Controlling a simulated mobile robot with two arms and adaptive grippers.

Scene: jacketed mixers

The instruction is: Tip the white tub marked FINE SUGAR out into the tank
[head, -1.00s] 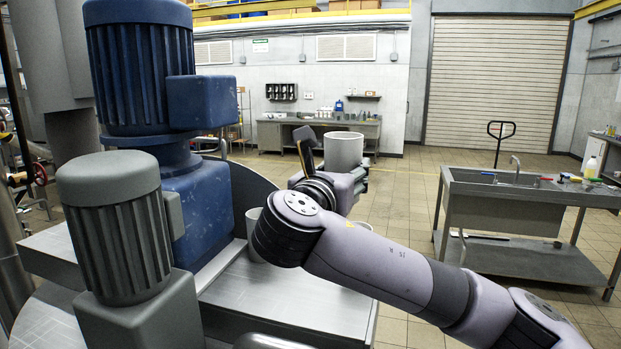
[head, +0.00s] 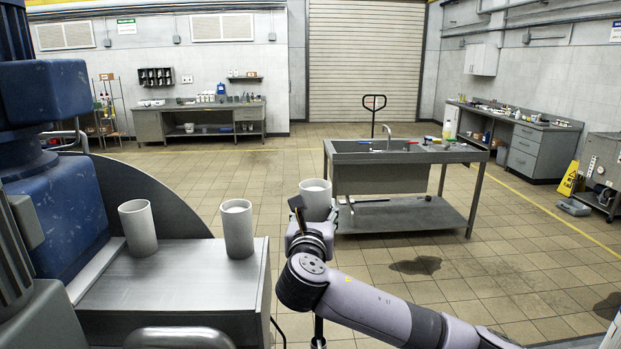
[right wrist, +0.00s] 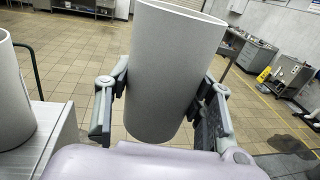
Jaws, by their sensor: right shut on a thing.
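My right gripper (head: 308,222) is shut on a pale grey-white tub (head: 316,198), held nearly upright in the air just right of the steel deck (head: 190,285). The held tub has pale contents near its rim. In the right wrist view the fingers grip both sides of this tub (right wrist: 168,75), which leans slightly. Two similar tubs stand on the deck: a left tub (head: 138,228) and a right tub (head: 238,232) with pale contents. No FINE SUGAR marking shows on any tub. I cannot make out the tank's opening. My left gripper is not in view.
The blue mixer motor (head: 50,190) rises at the left of the deck. A steel sink bench (head: 400,155) stands ahead to the right. A workbench (head: 200,115) lines the back wall. The tiled floor between them is mostly clear.

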